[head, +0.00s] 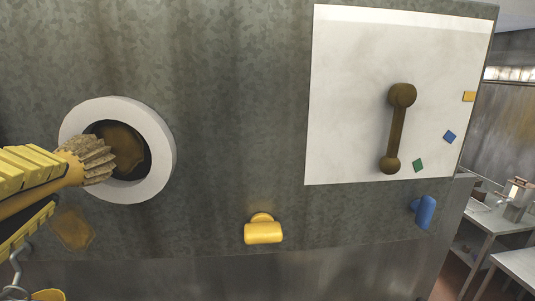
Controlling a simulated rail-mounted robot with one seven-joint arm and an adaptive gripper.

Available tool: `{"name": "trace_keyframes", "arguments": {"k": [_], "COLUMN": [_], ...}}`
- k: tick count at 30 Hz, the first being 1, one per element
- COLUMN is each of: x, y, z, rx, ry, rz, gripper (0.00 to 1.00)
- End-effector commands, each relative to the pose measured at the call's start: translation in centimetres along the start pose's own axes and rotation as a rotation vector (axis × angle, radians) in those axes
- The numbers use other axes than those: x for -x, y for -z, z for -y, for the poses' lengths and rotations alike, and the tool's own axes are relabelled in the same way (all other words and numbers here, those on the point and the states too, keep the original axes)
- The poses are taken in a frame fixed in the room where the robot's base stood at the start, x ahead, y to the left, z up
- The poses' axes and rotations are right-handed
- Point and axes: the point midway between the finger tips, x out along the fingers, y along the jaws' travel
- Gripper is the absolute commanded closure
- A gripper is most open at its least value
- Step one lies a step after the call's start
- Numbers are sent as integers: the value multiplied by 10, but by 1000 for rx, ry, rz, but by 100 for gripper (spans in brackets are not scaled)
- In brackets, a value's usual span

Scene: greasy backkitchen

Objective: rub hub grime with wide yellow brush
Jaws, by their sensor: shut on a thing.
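A round white ring (166,150) on the grey metal wall surrounds a dark recess, the hub, at the left. A brown grime patch (127,146) shows inside it. My gripper (50,192), with yellow ribbed fingers, enters from the left edge, shut on a yellow brush (76,173). The brush's tan bristles (94,158) point right and overlap the left side of the ring and the recess. I cannot tell whether they touch the grime. My fingers hide part of the brush handle.
A brown patch (72,228) lies below the ring. A yellow fixture (263,233) and a blue one (426,211) project from the wall. A white panel (345,90) carries a brown lever (397,130) and small coloured tags. Metal tables (515,262) stand at the far right.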

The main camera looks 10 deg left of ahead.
Motion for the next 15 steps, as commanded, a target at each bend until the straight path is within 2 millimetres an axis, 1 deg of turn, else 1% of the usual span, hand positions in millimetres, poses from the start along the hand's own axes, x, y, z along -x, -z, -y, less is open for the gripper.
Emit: {"name": "trace_keyframes", "arguments": {"k": [7,15], "x": [1,29], "y": [3,3], "z": [2,1], "rx": [1,1], "ry": [5,4], "rz": [-10,-11], "gripper": [100,100]}}
